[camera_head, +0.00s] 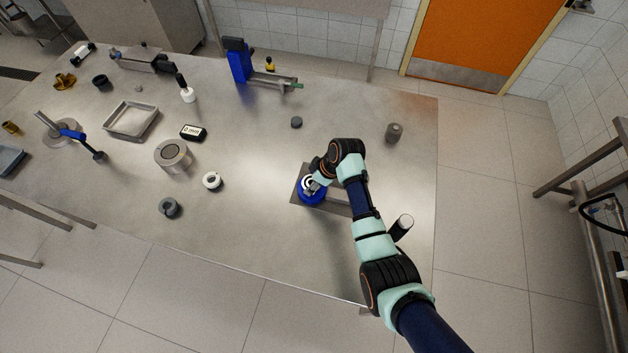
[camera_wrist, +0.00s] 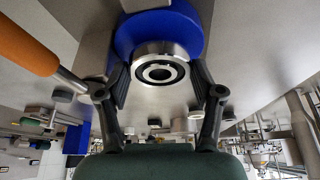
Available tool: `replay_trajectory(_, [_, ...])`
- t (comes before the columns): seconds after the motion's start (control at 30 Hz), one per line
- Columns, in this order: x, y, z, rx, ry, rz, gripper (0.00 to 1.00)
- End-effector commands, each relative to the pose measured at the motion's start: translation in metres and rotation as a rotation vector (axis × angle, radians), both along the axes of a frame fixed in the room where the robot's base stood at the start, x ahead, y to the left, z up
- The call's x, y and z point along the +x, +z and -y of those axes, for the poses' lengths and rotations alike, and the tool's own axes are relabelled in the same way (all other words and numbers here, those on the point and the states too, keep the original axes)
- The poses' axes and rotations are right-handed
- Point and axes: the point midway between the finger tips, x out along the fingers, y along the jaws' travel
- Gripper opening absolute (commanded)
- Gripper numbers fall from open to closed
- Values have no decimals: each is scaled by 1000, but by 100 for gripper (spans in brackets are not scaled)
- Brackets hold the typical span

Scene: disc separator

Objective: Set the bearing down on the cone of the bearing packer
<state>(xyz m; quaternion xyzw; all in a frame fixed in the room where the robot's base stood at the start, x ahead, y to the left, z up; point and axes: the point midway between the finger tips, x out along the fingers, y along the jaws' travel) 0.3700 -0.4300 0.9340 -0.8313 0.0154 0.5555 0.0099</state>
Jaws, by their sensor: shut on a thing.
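The bearing (camera_wrist: 161,72), a steel ring with a dark seal and open bore, sits between the fingertips of my gripper (camera_wrist: 160,84) in the wrist view. My gripper is shut on it. Right behind the bearing is the blue round body of the bearing packer (camera_wrist: 158,30). The bearing hides the packer's cone, so I cannot tell whether they touch. In the head view my gripper (camera_head: 316,183) is over the blue packer (camera_head: 313,199), which stands on a dark plate at the table's right part. My wrist partly covers it there.
A grey cylinder (camera_head: 394,131) stands to the right, a small dark disc (camera_head: 296,123) behind, a white ring (camera_head: 212,181) to the left. A blue stand (camera_head: 238,62) is farther back. An orange handle (camera_wrist: 28,42) shows in the wrist view.

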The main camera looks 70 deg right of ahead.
Motion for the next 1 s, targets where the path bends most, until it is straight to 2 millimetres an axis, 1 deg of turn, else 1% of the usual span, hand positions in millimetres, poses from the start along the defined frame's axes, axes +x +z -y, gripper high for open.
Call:
replay_trajectory(0.1, [0, -2, 0, 0, 0, 1, 25])
replay_trajectory(0.13, [0, -2, 0, -1, 0, 1, 68])
replay_trajectory(0.3, [0, -2, 0, 0, 0, 0, 96])
replay_trajectory(0.8, [-1, 0, 0, -1, 0, 0, 96])
replay_trajectory(0.87, [-2, 4, 1, -1, 0, 0, 96])
replay_trajectory(0.97, [-9, 20, 1, -4, -1, 2, 96])
replay_trajectory(1.0, [-12, 29, 1, -5, -1, 3, 96])
